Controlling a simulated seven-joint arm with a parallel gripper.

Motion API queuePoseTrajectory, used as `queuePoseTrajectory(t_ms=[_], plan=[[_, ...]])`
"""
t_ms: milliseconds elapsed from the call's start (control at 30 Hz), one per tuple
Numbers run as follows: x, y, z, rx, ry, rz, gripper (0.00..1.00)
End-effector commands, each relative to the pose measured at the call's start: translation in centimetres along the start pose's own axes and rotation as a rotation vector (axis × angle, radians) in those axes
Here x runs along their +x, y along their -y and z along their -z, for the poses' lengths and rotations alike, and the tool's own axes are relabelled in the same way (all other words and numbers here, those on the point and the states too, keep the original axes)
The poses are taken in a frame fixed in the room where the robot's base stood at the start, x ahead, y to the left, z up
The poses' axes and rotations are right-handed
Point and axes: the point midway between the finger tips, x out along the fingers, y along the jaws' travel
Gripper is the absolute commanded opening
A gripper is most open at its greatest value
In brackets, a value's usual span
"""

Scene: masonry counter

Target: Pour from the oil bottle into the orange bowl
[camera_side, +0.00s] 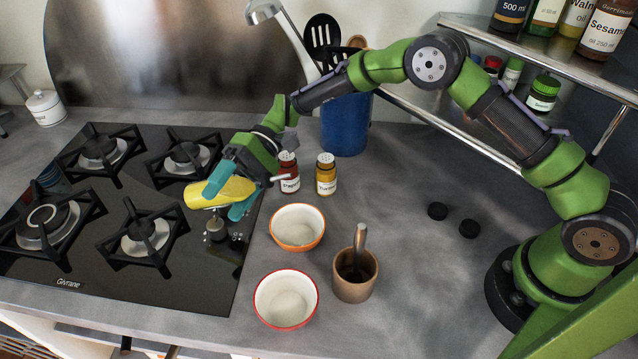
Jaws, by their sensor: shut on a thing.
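The yellow oil bottle (212,193) is held nearly on its side above the right part of the stove. My gripper (232,192), with teal fingers, is shut around it. The fingers and the wrist hide part of the bottle, and I cannot make out its mouth clearly. The orange bowl (297,245), pale inside with an orange rim, stands upright on the counter. It is to the right of the bottle and lower in the picture. No stream of oil is visible.
A red-rimmed bowl (286,323) stands in front of the orange one, with a brown mortar and pestle (355,287) to its right. Two spice jars, one red (289,175) and one yellow (326,176), stand behind the bowls. A blue utensil pot (346,126) is farther back.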

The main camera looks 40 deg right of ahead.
Motion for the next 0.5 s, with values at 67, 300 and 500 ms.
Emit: queuePoseTrajectory(t_ms=[67, 300, 500], plan=[[-0.02, 0.12, 0.05, -0.006, -0.001, 0.005, 0.14], [0.02, 0.05, 0.16, -0.02, -0.003, 0.01, 0.14], [0.07, -0.03, 0.24, -0.03, -0.005, 0.015, 0.14]])
